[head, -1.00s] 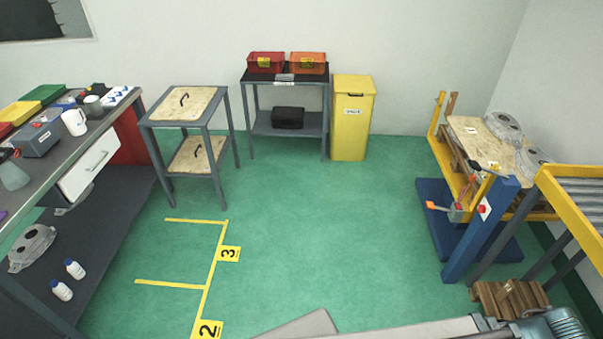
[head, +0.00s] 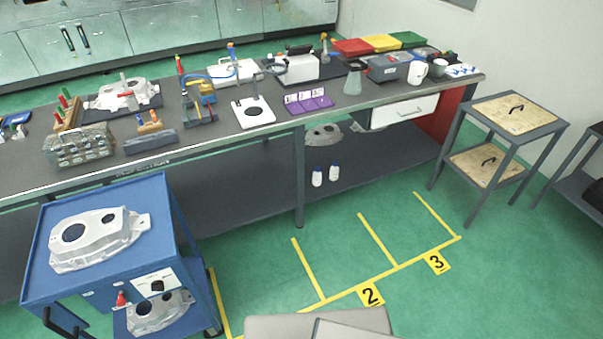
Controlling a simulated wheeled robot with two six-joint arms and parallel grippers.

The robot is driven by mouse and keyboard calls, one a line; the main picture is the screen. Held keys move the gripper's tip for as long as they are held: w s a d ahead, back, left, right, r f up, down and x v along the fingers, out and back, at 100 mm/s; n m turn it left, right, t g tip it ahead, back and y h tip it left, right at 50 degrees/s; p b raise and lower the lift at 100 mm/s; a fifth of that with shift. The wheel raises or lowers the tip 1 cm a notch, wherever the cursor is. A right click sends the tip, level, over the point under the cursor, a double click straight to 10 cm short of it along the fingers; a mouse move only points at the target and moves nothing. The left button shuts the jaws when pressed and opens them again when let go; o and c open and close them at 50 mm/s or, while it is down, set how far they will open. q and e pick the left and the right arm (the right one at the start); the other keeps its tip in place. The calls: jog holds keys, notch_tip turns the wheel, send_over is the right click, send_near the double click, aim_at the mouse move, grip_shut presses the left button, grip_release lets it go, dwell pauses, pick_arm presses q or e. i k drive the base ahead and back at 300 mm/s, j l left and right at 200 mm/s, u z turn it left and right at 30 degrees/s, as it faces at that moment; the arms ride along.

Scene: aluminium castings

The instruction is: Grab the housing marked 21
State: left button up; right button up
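No marking 21 can be read on any casting from here. One aluminium housing (head: 97,240) lies on top of the blue cart at the lower left, with a large dark round opening. Another housing (head: 160,312) is on the cart's lower shelf, partly hidden by the cart's top and frame. A third casting (head: 124,94) sits on a dark plate on the workbench, with a clamp or tool over it. A fourth housing (head: 323,134) lies on the shelf under the bench, partly in shade. Neither of my grippers shows.
The blue cart (head: 35,285) stands close to the long workbench (head: 240,145), which is crowded with tools. Two white bottles (head: 325,175) stand on its lower shelf. A side table (head: 512,113) is at the right. The green floor with yellow marked bays (head: 395,266) is clear.

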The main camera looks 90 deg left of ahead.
aim_at(103, 235)
jog(key=u, duration=4.5)
jog(key=i+j, duration=1.2)
jog(key=j+z, duration=0.1)
jog(key=z, duration=1.3)
